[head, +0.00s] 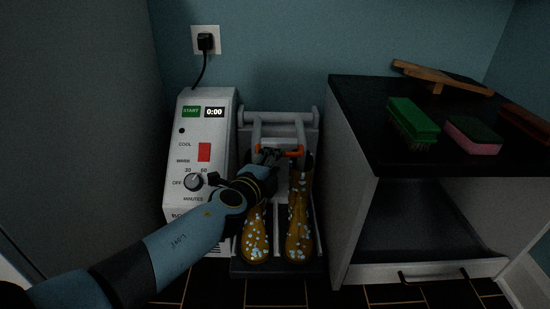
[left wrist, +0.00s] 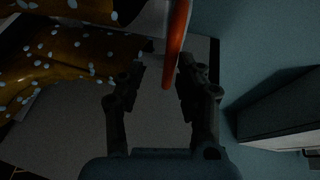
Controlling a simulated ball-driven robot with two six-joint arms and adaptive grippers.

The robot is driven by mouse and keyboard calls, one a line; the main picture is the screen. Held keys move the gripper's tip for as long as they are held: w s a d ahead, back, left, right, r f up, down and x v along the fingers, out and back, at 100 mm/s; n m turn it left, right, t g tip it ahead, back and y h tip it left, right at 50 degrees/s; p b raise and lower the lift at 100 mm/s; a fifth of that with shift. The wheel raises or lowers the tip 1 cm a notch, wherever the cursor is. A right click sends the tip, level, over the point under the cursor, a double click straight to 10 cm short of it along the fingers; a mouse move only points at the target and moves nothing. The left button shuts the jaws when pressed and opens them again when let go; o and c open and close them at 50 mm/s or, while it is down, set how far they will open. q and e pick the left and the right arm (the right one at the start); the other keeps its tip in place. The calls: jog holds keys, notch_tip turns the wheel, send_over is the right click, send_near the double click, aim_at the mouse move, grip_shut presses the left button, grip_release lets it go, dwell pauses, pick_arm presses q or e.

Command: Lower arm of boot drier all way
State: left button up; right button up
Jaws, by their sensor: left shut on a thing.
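The boot drier has a pale control panel (head: 202,125) at left. Its grey tubular arm (head: 278,128) stands behind the boots with an orange grip bar (head: 294,149) across it. My left gripper (head: 267,155) is shut on the orange bar, at the left part of it. In the left wrist view the orange bar (left wrist: 178,40) runs between the fingers (left wrist: 163,80). Two mustard boots with pale spots, a left one (head: 256,235) and a right one (head: 298,225), stand toes forward at the drier's front. My forearm covers part of the left boot. My right gripper is out of view.
A dark-topped cabinet (head: 355,110) stands close at right, with a green brush (head: 412,116), a pink and green sponge (head: 473,135) and a wooden item (head: 440,75) on it. A grey wall surface (head: 80,120) is at left. A plug (head: 205,41) is in the back wall.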

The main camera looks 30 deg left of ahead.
pick_arm(q)
jog(key=v, duration=0.9)
jog(key=shift+w+f, duration=0.1)
jog(key=shift+f, duration=0.05)
